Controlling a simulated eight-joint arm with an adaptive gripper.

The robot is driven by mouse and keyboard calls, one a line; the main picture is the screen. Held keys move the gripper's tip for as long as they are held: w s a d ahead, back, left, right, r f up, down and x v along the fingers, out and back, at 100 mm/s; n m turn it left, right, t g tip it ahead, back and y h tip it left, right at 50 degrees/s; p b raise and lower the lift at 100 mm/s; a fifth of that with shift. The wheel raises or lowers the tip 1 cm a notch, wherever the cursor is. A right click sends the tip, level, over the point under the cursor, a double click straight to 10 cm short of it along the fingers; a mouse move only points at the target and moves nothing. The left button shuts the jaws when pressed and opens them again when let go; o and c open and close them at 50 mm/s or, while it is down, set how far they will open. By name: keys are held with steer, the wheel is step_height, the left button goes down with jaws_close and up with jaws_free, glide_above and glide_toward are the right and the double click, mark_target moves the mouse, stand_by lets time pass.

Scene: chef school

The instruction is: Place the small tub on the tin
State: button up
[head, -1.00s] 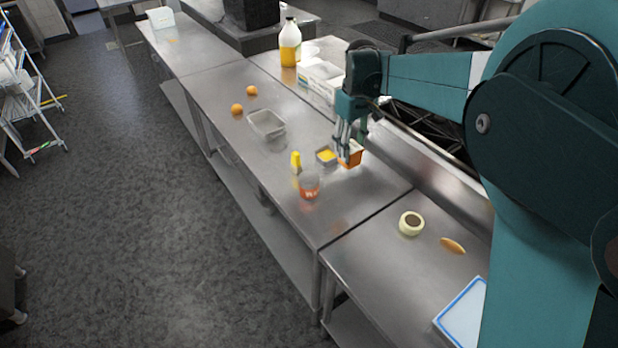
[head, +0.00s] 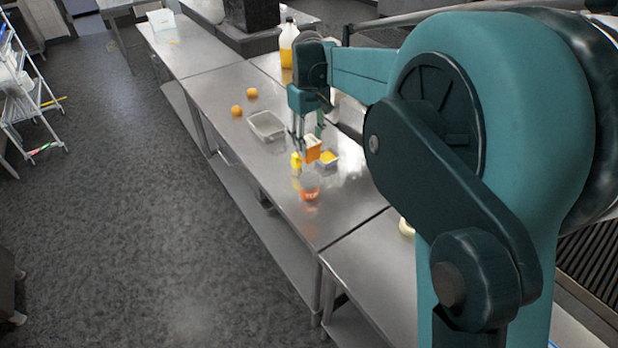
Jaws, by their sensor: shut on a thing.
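My gripper (head: 305,143) is shut on the small tub (head: 313,151), an orange box-like tub with a pale upper part. It holds the tub over the middle of the steel table, behind the tin and near a yellow bottle. I cannot tell how far the tub is above the table. The tin (head: 310,191), with a grey top and an orange lower side, stands upright closer to the camera. The tin's top is clear, and the gripper and tub are apart from it.
The yellow bottle (head: 296,164) and a small square dish with yellow contents (head: 328,160) stand close to the tub. My arm hides much of the right side.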

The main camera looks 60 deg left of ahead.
mark_target(309, 156)
steer(key=shift+f, duration=3.15)
steer(key=shift+f+p, duration=0.3)
steer(key=shift+f, duration=1.55)
steer(key=shift+f, duration=0.15)
steer(key=o, duration=1)
step_height(309, 156, up, 12)
steer(key=shift+r+b, duration=0.2)
steer(key=shift+b, duration=0.15)
